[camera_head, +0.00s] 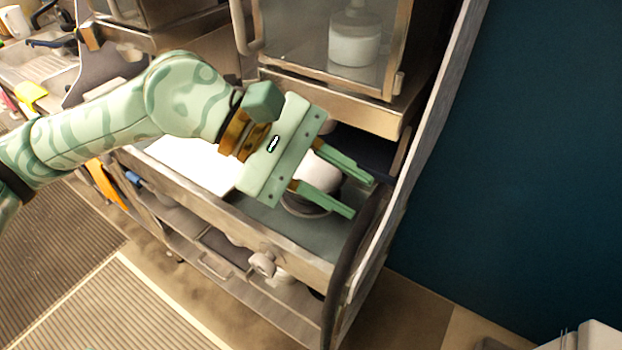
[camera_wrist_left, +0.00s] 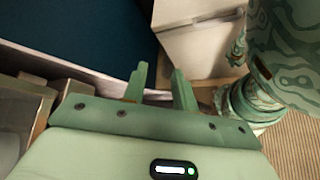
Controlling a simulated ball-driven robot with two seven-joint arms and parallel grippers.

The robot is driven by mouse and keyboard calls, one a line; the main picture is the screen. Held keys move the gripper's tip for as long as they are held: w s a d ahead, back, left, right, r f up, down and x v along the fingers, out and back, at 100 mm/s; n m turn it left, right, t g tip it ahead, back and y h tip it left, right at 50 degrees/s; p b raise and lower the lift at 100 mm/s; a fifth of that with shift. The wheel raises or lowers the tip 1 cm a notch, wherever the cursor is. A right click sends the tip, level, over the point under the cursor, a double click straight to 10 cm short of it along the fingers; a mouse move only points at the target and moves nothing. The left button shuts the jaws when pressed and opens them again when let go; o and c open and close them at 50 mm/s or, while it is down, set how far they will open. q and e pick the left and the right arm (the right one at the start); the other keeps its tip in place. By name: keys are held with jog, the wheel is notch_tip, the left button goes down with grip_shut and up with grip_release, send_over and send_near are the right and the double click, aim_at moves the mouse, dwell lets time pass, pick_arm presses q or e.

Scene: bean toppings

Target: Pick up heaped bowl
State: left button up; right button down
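A bowl with a dark rim (camera_head: 303,208) and a rounded white heap (camera_head: 318,177) sits on the counter at the right end, partly hidden behind my left gripper. My left gripper (camera_head: 362,197) reaches over it from the left, its two green fingers apart and pointing right. In the head view the heap shows between the fingers, but I cannot tell how far above the bowl they are. In the left wrist view the fingers (camera_wrist_left: 160,90) are also apart with nothing held, and the bowl does not show there. My right gripper is in neither view.
A glass-fronted appliance (camera_head: 330,50) with a white container inside stands behind the bowl. A metal side panel (camera_head: 425,130) and the teal wall (camera_head: 520,150) close off the right. A white board (camera_head: 195,165) lies on the counter to the left. A shelf runs below.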

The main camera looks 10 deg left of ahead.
pick_arm(q)
jog(key=w+a+t+y, duration=0.2)
jog(key=w+a+y, duration=0.15)
jog(key=a, duration=0.45)
jog(key=w+a+t+y, duration=0.2)
jog(key=w+a+y, duration=0.1)
jog(key=a+y, duration=0.3)
jog(key=shift+h, duration=0.25)
jog(key=x, duration=0.5)
jog(key=a+b+x, duration=0.1)
jog(key=x, duration=0.5)
jog(key=a+b+x, duration=0.1)
jog(key=x, duration=0.4)
jog(key=shift+d+f, duration=0.1)
jog(key=shift+f, duration=0.35)
jog(key=shift+r, duration=0.1)
grip_shut()
